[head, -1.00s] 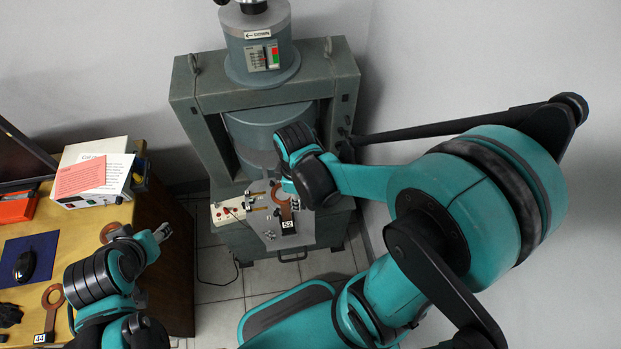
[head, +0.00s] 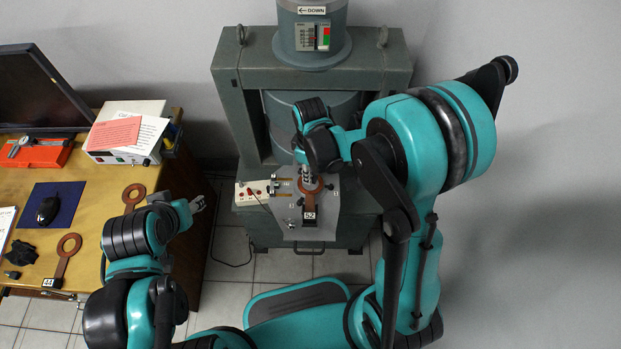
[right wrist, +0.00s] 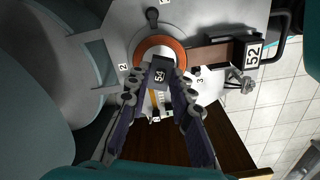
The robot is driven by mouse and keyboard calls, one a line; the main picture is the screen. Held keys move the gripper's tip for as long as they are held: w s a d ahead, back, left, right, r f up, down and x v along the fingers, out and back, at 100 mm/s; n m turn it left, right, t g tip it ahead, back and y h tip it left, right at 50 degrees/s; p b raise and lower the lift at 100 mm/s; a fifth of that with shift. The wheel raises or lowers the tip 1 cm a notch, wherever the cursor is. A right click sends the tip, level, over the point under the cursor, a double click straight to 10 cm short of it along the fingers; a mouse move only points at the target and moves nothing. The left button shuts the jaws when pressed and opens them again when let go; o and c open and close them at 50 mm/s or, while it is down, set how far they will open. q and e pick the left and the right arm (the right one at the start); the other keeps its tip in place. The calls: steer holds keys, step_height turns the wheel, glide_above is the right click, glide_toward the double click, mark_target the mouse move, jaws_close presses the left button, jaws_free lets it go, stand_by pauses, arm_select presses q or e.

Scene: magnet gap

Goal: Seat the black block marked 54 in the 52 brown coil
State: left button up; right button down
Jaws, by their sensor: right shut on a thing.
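The brown 52 coil (head: 313,184) lies on the grey plate of the machine, with its black 52 tag (head: 310,213) toward me. In the right wrist view the coil's ring (right wrist: 181,51) and its tag (right wrist: 252,62) show clearly. My right gripper (right wrist: 160,85) is shut on the black block marked 54 (right wrist: 160,73). The block overlaps the near part of the ring in that view; I cannot tell its height above the coil. In the head view my right gripper (head: 308,176) is over the ring and hides part of it. My left gripper (head: 199,203) is near the desk; its jaws are unclear.
The press-like machine (head: 230,90) rises behind the plate. A control box with red buttons (head: 252,194) stands left of the plate.

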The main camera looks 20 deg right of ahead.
steer(key=shift+f+b, duration=0.5)
steer(key=shift+f, duration=0.95)
steer(key=shift+f, duration=0.1)
steer(key=c, duration=1.3)
jaws_free()
steer(key=shift+c, duration=0.2)
